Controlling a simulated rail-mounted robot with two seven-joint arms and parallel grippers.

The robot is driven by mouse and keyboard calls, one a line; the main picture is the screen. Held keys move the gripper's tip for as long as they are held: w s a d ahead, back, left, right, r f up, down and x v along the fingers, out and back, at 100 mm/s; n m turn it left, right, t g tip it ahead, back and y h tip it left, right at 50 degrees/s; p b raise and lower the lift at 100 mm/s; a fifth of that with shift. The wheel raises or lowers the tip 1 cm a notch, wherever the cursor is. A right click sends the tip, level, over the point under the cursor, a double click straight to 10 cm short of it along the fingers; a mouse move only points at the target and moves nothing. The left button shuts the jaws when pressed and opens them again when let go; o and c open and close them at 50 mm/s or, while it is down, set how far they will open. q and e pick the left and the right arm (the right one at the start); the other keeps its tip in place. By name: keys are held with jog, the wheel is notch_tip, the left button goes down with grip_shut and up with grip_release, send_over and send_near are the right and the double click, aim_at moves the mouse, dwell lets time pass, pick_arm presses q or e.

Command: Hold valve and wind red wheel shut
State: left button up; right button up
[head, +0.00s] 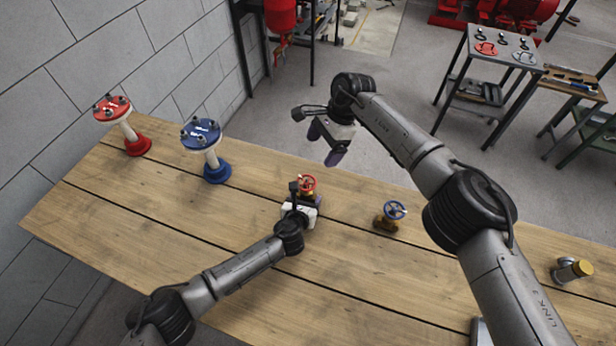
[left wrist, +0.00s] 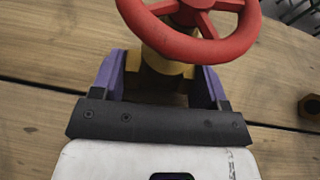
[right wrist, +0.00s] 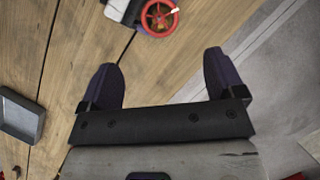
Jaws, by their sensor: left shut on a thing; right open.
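The valve with the red wheel (head: 307,183) stands upright on the wooden table. In the left wrist view the red wheel (left wrist: 205,45) sits above a brass body (left wrist: 166,66). My left gripper (head: 302,205) is shut on that brass body below the wheel, with one purple finger on each side. My right gripper (head: 325,145) is open and empty, held in the air up and to the right of the valve. The right wrist view shows its purple fingers (right wrist: 164,85) apart, with the red wheel (right wrist: 160,16) beyond them near the top edge.
A valve with a blue wheel (head: 394,211) stands to the right on the table (head: 150,215). A red flanged stand (head: 122,122) and a blue one (head: 206,150) are at the left. A brass-capped fitting (head: 573,270) is at the far right. My right arm passes over the table's right half.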

aim_at(307, 179)
jog(key=x, duration=1.1)
jog(key=shift+f, duration=0.4)
jog(key=c, duration=0.9)
jog(key=shift+c, duration=0.2)
